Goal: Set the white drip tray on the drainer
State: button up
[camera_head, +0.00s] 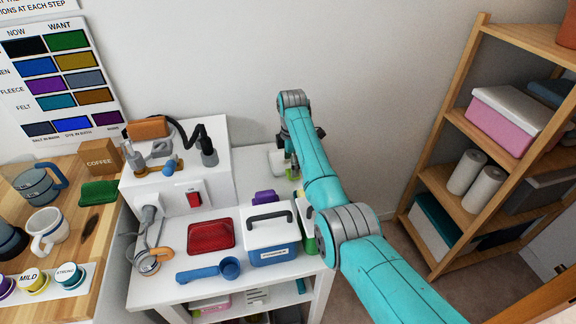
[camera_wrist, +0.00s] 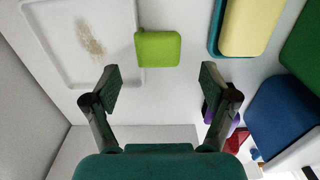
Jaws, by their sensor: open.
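A flat white tray (camera_wrist: 60,55) with a raised rim and a brownish stain lies on the white worktop at the upper left of the wrist view. It appears to be the drip tray; my arm hides most of that area in the head view. A lime-green block (camera_wrist: 158,50) sits at the tray's rim, partly over it. My gripper (camera_wrist: 160,87) is open and empty, its fingers apart below the green block. It also shows at the far end of the worktop in the head view (camera_head: 292,157). I cannot make out a drainer for certain.
A blue-and-white handled box (camera_head: 270,252), a red tray (camera_head: 211,236) and a blue scoop (camera_head: 208,271) crowd the front of the worktop. A purple item (camera_head: 264,197) lies behind the box. A raised white cabinet (camera_head: 185,160) stands left; a wooden shelf (camera_head: 450,115) stands right.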

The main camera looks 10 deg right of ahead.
jog(key=shift+w+d+f, duration=0.1)
jog(key=shift+d+f, duration=0.05)
jog(key=shift+f, duration=1)
jog(key=shift+d+f, duration=0.15)
jog(key=shift+f, duration=1)
jog(key=shift+r, duration=0.1)
grip_shut()
